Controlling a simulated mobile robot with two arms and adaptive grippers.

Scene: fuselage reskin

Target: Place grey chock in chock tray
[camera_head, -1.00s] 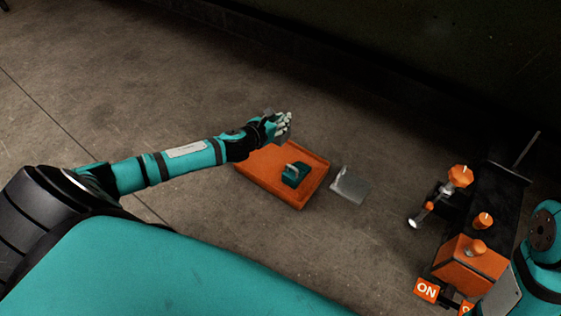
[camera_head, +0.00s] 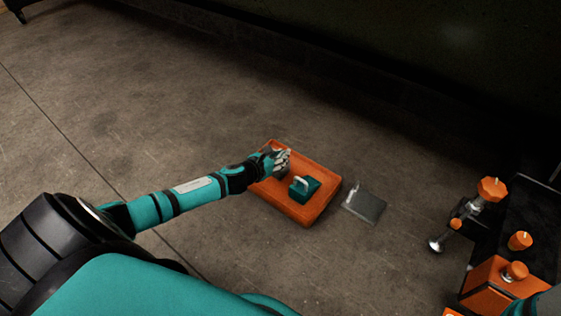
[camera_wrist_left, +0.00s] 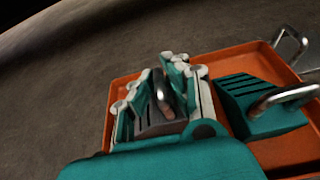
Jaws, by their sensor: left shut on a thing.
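The orange chock tray (camera_head: 292,213) lies on the floor in the head view. A teal chock with a metal handle (camera_head: 305,188) sits in its right part. My left gripper (camera_head: 281,160) is over the tray's far left part. In the left wrist view my left gripper (camera_wrist_left: 160,82) is shut on the grey chock (camera_wrist_left: 158,127), around its metal handle. The grey chock is within the tray's outline, left of the teal chock (camera_wrist_left: 250,102). Fingers partly hide it, and I cannot tell if it touches the tray floor. My right gripper is not in view.
A black and orange device with knobs (camera_head: 505,275) stands at the right. A dark wall or panel (camera_head: 400,85) runs along the back. The floor left of the tray is clear.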

